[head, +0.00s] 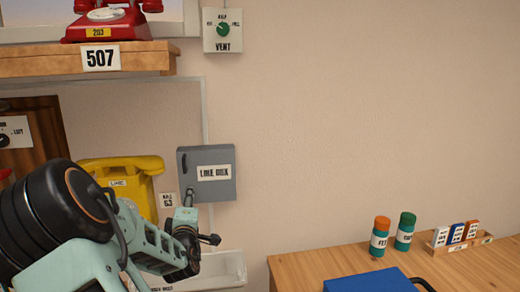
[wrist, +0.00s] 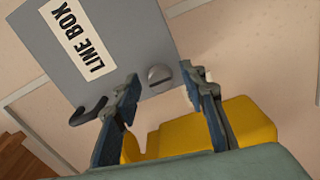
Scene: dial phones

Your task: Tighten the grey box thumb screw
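The grey box (head: 206,160) labelled LINE BOX is on the wall, right of a yellow phone (head: 120,172). The wrist view shows its grey face (wrist: 125,35), tilted in the picture, with a black handle (wrist: 88,111). A round, slotted grey thumb screw (wrist: 159,75) shows at the box's lower edge. My gripper (wrist: 160,82) is open, with one finger on each side of the screw in the picture. I cannot tell whether either finger touches it. In the head view my gripper (head: 188,205) is just below the box, and the screw cannot be made out.
The yellow phone (wrist: 180,138) shows behind and between my fingers in the wrist view. A wooden shelf (head: 150,58) with a red phone (head: 105,22) is above left. A table (head: 300,262) with bottles and a blue object (head: 370,281) is at right. The wall between is bare.

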